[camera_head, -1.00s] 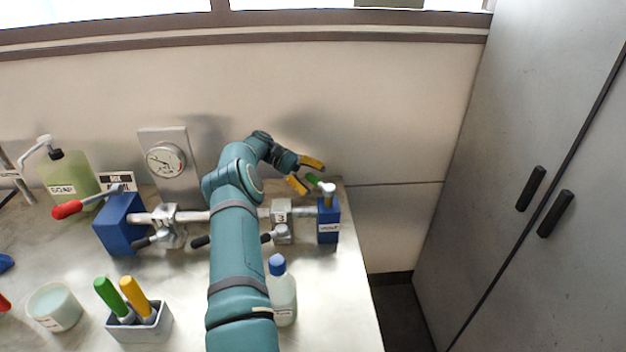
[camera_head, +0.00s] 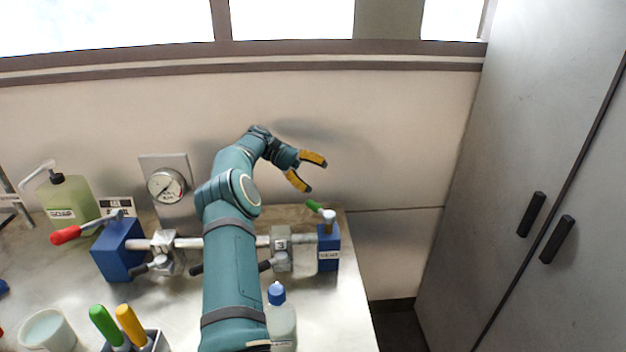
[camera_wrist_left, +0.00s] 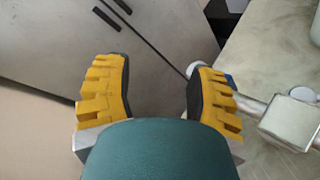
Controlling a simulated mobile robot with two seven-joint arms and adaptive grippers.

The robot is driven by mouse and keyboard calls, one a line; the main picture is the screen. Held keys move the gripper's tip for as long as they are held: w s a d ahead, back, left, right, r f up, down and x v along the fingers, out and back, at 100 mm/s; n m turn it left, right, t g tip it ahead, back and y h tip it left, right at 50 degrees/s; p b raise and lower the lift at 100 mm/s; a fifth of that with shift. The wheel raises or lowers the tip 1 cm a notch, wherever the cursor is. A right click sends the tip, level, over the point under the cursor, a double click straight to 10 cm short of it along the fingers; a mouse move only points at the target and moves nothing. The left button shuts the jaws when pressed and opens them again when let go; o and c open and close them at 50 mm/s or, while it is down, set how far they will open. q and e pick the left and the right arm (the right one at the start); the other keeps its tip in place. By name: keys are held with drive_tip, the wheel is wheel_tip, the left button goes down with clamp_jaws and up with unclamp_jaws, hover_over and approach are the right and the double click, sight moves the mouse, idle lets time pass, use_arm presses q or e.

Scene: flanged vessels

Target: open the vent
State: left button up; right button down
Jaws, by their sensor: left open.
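The vent is a small blue valve block (camera_head: 328,248) with a white label at the right end of the pipe run. Its green-tipped lever (camera_head: 315,206) sits on the pale top fitting and points left and slightly up in the head view. My left gripper (camera_head: 317,176) is open and empty, above the lever and apart from it. In the left wrist view my two yellow fingers (camera_wrist_left: 160,68) are spread with nothing between them. A bit of the blue block (camera_wrist_left: 230,79) shows beside the right finger; the green lever is not visible there. My right gripper is not in view.
A red-handled blue valve (camera_head: 118,250) stands left on the pipe. A gauge (camera_head: 166,185), a soap bottle (camera_head: 70,203) and a blue-capped bottle (camera_head: 281,322) stand around it. A grey cabinet (camera_head: 500,130) is to the right, past the bench edge.

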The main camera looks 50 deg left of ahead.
sight(318, 209)
use_arm(q)
drive_tip(key=shift+o, duration=0.2)
